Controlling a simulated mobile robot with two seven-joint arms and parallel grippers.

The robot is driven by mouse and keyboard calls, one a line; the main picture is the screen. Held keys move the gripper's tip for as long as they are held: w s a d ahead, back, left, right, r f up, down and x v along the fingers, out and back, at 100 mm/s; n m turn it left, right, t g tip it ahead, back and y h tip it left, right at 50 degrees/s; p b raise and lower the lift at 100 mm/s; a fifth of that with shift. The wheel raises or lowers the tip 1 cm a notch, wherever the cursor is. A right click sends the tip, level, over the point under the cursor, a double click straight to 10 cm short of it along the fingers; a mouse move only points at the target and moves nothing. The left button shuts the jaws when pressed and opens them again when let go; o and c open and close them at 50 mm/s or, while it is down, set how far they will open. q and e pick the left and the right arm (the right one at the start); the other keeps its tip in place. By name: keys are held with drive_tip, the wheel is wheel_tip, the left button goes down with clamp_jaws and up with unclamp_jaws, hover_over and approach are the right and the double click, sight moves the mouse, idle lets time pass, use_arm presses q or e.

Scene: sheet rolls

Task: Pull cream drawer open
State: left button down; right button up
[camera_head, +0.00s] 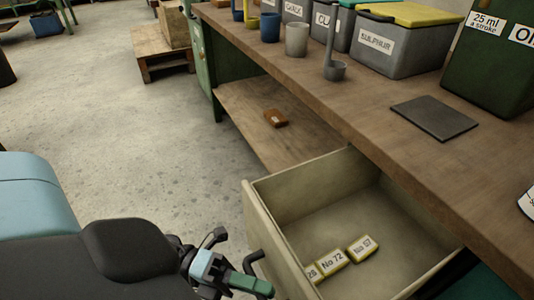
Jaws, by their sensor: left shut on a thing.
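The cream drawer (275,245) stands pulled out from under the bench, its inside showing. Small yellow-and-white boxes lie on its floor, among them one marked No 72 (332,263) and one marked No 67 (363,248). A dark handle (253,258) is on the drawer's front. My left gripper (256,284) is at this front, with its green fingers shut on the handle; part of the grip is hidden. My right gripper is not in view.
The wooden bench top (350,105) carries labelled grey bins (395,50), cups, a dark flat plate (434,117) and a green box (492,65). A lower shelf (245,110) holds a brown block (276,118). Concrete floor (110,130) is clear at left, before a pallet (160,50).

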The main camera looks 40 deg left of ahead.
use_arm(q)
drive_tip(key=shift+s+a, duration=0.2)
drive_tip(key=shift+s, duration=0.4)
drive_tip(key=c, duration=1.4)
unclamp_jaws()
drive_tip(key=shift+a, duration=0.1)
drive_tip(key=v, duration=0.7)
drive_tip(key=shift+a+p, duration=0.3)
drive_tip(key=shift+p, duration=0.1)
drive_tip(key=shift+s+f, duration=0.1)
